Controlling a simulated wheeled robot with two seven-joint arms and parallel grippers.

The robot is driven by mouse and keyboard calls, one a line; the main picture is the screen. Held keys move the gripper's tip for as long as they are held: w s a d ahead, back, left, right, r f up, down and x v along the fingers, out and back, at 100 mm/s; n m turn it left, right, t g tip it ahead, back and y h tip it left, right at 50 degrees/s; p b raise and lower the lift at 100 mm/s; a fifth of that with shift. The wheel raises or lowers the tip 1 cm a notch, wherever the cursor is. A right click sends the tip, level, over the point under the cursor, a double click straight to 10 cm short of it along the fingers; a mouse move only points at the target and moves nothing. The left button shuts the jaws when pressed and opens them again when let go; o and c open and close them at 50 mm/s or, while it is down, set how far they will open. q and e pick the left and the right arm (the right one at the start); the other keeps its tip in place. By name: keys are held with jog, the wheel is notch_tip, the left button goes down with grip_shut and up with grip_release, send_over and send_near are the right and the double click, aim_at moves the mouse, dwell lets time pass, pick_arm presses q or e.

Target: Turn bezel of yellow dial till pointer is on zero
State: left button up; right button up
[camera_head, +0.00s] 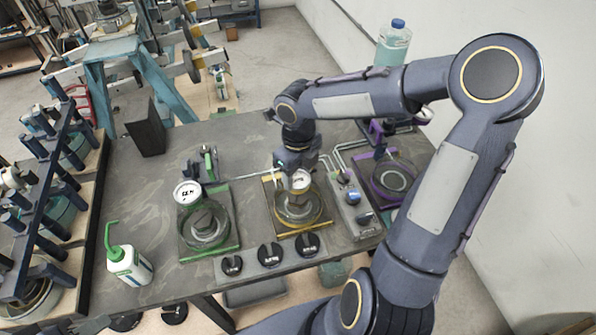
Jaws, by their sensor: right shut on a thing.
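The yellow dial (301,182) shows a small white face at the back of the yellow-framed station (272,202) in the middle of the table. Its pointer is too small to read. My right gripper (299,172) comes down from above and behind, and is shut on the rim of this dial. The gripper and wrist hide the upper part of the dial. My left gripper is not in view.
A green-framed station with a white dial (187,192) stands to the left, and a purple-framed station (393,180) to the right. A grey switch box (351,201) is just right of the yellow station. Black knobs (270,253) line the front edge. A white bottle (129,266) stands front left.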

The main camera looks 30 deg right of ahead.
aim_at(298, 179)
dwell(0.3)
jog(key=o, duration=0.7)
jog(key=shift+r, duration=3.9)
